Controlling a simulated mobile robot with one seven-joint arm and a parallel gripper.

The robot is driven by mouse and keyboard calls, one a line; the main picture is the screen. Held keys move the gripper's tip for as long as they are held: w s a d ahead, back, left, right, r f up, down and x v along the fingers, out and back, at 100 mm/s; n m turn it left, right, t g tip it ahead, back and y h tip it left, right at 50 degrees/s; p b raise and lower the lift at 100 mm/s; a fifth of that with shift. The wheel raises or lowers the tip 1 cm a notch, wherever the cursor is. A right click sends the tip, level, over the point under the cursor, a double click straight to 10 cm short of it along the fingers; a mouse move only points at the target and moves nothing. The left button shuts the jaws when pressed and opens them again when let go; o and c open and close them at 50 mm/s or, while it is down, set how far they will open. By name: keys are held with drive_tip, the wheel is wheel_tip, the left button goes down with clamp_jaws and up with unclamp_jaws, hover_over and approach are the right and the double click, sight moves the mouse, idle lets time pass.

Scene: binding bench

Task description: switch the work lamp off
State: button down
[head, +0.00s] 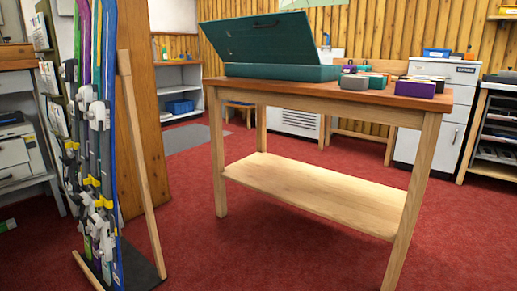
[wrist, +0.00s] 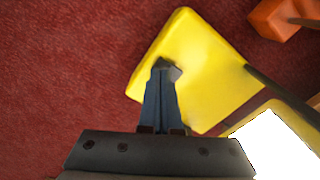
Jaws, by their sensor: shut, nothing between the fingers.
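In the wrist view, a flat yellow piece (wrist: 210,75) lies below my gripper, with a dark bar (wrist: 270,85) running from its right side. At the lower right, a bright white area with a yellow edge (wrist: 285,135) looks like the lit face of a work lamp; it is cut off by the frame. My gripper (wrist: 168,70) is shut and empty, its tips over the left part of the yellow piece. I cannot tell whether they touch it. No switch can be made out. The head view shows neither the lamp nor my gripper.
An orange block (wrist: 277,18) is at the upper right in the wrist view. In the head view, a wooden bench (head: 310,185) carries an open green case (head: 280,72) and several small boxes. A ski rack (head: 97,150) stands left. Red carpet (head: 190,235) between is clear.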

drive_tip(key=shift+f+b, duration=0.55)
drive_tip(key=shift+f, duration=0.35)
idle(0.4)
drive_tip(key=shift+r, duration=0.1)
wheel_tip(320, 180, up, 9)
drive_tip(key=p, duration=1)
idle(0.5)
